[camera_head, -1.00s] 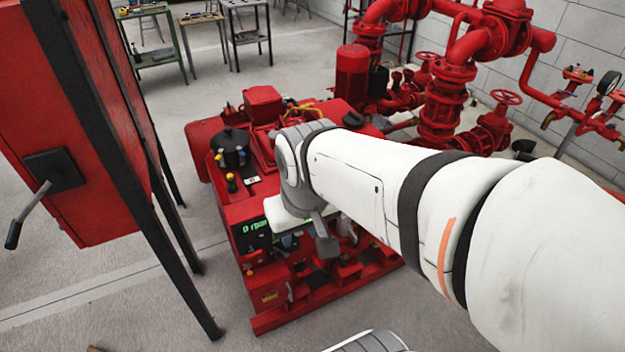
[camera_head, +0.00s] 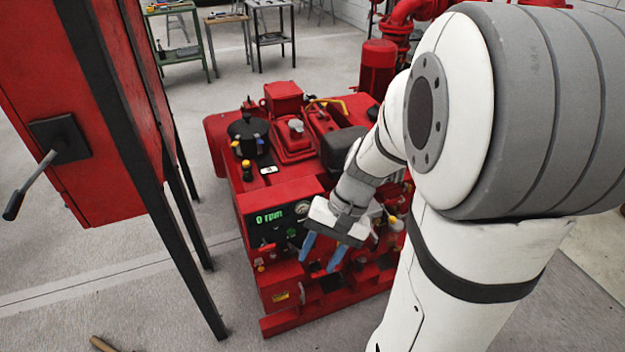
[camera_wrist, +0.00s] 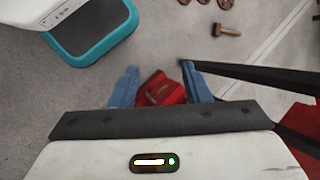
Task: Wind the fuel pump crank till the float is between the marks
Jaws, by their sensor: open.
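A grey lever-like handle with a black grip (camera_head: 35,185) sticks out from a black plate on the side of the red cabinet (camera_head: 100,130) at the left. I cannot tell whether it is the fuel pump crank. No float or marks can be made out. My gripper (camera_head: 323,253) has two blue fingers, apart and empty, pointing down in front of the red pumpset's panel (camera_head: 285,215). It is well to the right of the handle. In the wrist view, the fingers of my gripper (camera_wrist: 159,72) are spread, with a red part (camera_wrist: 163,90) visible beyond them.
The cabinet's black legs (camera_head: 150,190) stand between the handle and the pumpset. A hammer (camera_wrist: 227,30) lies on the floor, with round brown things nearby. Work tables (camera_head: 180,40) stand at the back. The floor left of the pumpset is mostly clear.

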